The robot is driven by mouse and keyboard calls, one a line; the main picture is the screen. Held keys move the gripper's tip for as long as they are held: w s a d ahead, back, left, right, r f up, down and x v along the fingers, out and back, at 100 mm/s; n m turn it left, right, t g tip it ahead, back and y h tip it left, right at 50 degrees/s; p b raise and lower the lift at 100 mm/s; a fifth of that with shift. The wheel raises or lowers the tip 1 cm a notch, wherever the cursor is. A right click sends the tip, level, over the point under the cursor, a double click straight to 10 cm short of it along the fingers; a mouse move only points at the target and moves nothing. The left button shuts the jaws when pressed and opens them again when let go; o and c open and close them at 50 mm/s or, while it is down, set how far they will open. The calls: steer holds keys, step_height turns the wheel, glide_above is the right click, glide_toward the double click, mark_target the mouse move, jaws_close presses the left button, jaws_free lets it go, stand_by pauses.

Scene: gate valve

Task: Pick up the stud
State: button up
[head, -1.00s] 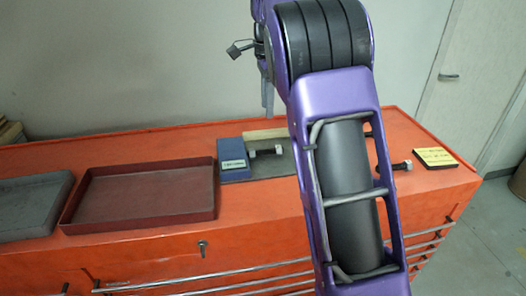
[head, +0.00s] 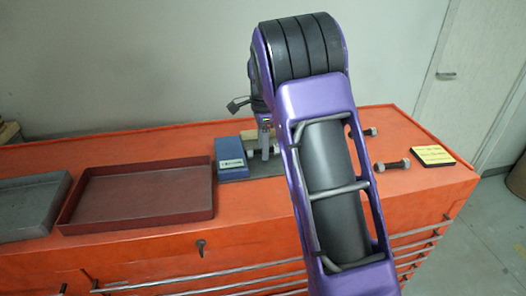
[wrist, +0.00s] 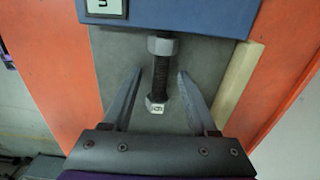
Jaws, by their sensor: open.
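A dark threaded stud (wrist: 160,77) with a nut near each end lies on a grey mat (wrist: 112,50) in the wrist view. Its near nut carries a small white label. My gripper (wrist: 160,74) is open, with one finger on each side of the stud, and a gap shows on both sides. In the head view my gripper (head: 265,140) is over the mat beside the blue block (head: 230,168) and hides most of this stud. Two more studs lie on the right of the orange top, one in front (head: 392,166) and one farther back (head: 371,132).
The blue block (wrist: 190,14) stands at the stud's far end, with a wooden strip (wrist: 238,80) to the right. A dark red tray (head: 140,197) and a grey tray (head: 30,208) are at left. A yellow-topped pad (head: 433,156) lies far right on the orange cabinet (head: 440,184).

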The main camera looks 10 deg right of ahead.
steer(key=shift+c, duration=0.3)
jaws_close()
stand_by(1.2)
